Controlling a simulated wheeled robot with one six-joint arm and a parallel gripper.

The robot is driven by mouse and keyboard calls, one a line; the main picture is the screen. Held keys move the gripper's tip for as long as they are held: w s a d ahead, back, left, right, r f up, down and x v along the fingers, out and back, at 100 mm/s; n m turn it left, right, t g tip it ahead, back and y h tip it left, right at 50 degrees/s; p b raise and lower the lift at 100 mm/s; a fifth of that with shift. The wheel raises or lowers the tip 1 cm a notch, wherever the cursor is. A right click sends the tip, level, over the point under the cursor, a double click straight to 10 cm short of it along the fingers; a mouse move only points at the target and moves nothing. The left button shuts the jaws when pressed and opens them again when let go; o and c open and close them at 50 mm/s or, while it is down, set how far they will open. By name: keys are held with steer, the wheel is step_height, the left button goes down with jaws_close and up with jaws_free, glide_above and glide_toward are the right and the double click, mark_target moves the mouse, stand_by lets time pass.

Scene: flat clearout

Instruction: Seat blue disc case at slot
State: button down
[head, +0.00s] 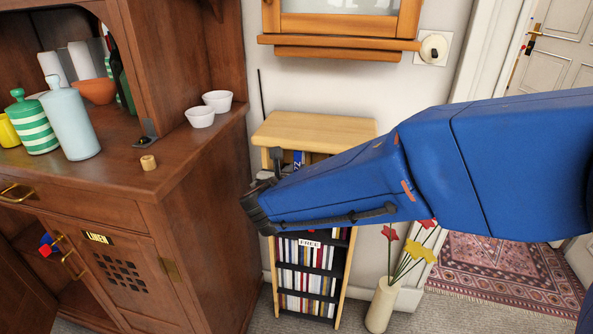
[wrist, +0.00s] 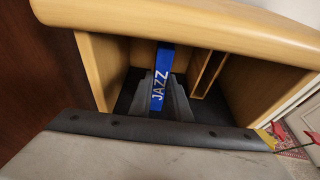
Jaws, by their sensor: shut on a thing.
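The blue disc case (wrist: 160,72), lettered JAZZ, stands upright between the dark fingers of my gripper (wrist: 160,98) in the wrist view. The gripper is shut on it, in front of the top compartment of the wooden disc shelf (wrist: 92,62). A small blue part of the case (head: 298,158) shows above my arm in the head view. A thin wooden divider (wrist: 207,74) stands to the right of the case, apart from it. A FREE label (head: 310,243) is on a lower row of the shelf. I cannot tell whether the case touches the compartment floor.
The shelf's wooden top (wrist: 200,20) overhangs the compartment. A dark wood cabinet (head: 205,200) stands close on the left, and a white vase with flowers (head: 382,305) on the right. A wooden wall cabinet (head: 340,42) hangs above. Lower rows are filled with discs.

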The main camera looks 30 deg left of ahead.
steer(key=c, duration=1.6)
jaws_free()
steer(key=shift+o, duration=0.2)
steer(key=shift+s, duration=0.1)
steer(key=v, duration=1.7)
steer(key=shift+d, duration=0.15)
steer(key=shift+s, duration=0.1)
